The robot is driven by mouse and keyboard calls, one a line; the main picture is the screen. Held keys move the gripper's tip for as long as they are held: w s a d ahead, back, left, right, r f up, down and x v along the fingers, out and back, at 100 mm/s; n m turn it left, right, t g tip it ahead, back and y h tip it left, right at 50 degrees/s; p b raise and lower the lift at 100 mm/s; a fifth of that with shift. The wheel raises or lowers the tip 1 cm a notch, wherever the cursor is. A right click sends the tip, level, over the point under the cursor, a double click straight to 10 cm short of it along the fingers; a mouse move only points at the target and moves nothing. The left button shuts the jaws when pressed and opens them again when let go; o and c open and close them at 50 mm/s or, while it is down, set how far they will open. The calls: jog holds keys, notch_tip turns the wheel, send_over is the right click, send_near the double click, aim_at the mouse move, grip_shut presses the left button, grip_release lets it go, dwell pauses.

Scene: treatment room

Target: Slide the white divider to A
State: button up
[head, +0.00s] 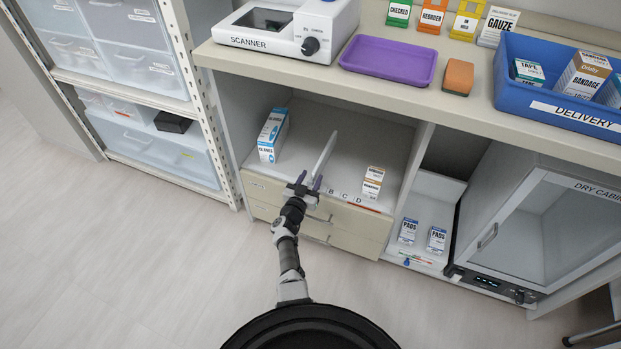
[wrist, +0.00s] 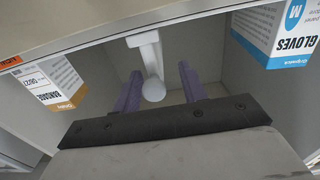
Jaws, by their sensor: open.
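The white divider (head: 325,156) stands upright on the open shelf under the counter, running from front to back. Its rounded end shows in the wrist view (wrist: 151,66). My gripper (head: 304,186) is at the shelf's front edge, at the divider's near end. It is open, with its purple fingers (wrist: 160,88) on either side of the divider's end and gaps showing at both sides. The letters B, C and D (head: 345,196) show on the shelf edge right of my gripper. No letter A is visible; my gripper covers part of that edge.
A gloves box (head: 272,136) stands left of the divider, also in the wrist view (wrist: 280,35). Shelf floor beside the divider is clear.

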jog(key=p+v, duration=0.3)
jog(key=v, duration=1)
jog(key=shift+s, duration=0.2)
jog(key=shift+a, duration=0.1)
